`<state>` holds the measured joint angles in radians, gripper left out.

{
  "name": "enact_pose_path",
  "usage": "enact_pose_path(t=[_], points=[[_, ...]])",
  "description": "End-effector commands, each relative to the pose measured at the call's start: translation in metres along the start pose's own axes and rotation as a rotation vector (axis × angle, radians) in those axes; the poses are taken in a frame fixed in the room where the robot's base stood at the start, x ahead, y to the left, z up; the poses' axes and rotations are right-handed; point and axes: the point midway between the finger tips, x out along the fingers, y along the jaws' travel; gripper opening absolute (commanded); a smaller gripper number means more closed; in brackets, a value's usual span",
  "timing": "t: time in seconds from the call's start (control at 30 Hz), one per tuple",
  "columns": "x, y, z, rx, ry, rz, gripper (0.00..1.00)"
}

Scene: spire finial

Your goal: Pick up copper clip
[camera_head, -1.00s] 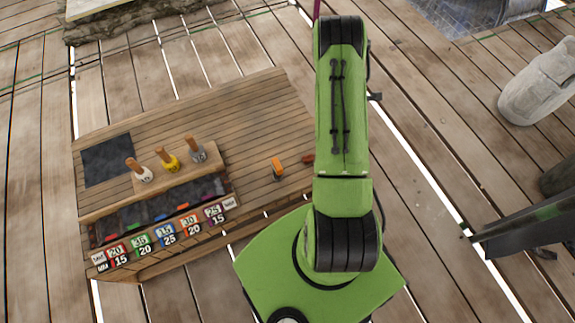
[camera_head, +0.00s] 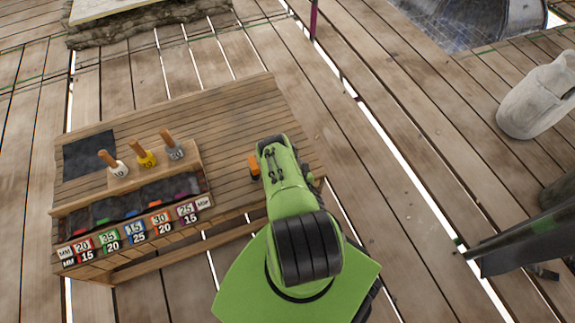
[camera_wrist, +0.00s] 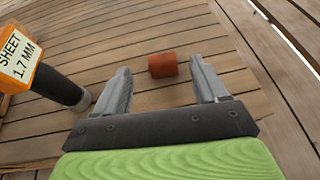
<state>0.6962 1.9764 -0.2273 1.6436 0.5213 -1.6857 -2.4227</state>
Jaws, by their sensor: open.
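A small copper-coloured piece, seemingly the copper clip (camera_wrist: 162,65), lies on the wooden bench top in the wrist view. My gripper (camera_wrist: 162,79) is open, with its two grey fingers spread. The clip shows between the fingertips and slightly beyond them, and nothing is held. I cannot tell how high the fingers are above the bench. In the head view my green arm reaches over the right part of the bench (camera_head: 215,115) and hides the clip and the fingers.
An orange-headed tool labelled "SHEET 1.7 MM" (camera_wrist: 35,68) lies close to the left finger; its orange part shows in the head view (camera_head: 254,166). Several wooden-handled weights (camera_head: 145,156) stand in a block at left, behind a row of numbered bins (camera_head: 130,238). The bench's right edge is near.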

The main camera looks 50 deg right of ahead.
Motion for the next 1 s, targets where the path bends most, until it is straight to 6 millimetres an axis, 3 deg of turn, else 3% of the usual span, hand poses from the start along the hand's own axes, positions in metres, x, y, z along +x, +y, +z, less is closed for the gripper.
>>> enact_pose_path(t=[0.4,0.67,1.0], points=[[0.067,-0.001,-0.004,0.0,-0.002,0.001,0.72],[0.071,-0.001,-0.001,0.003,0.001,-0.001,0.72],[0.071,-0.001,-0.002,0.002,0.001,-0.001,0.22]])
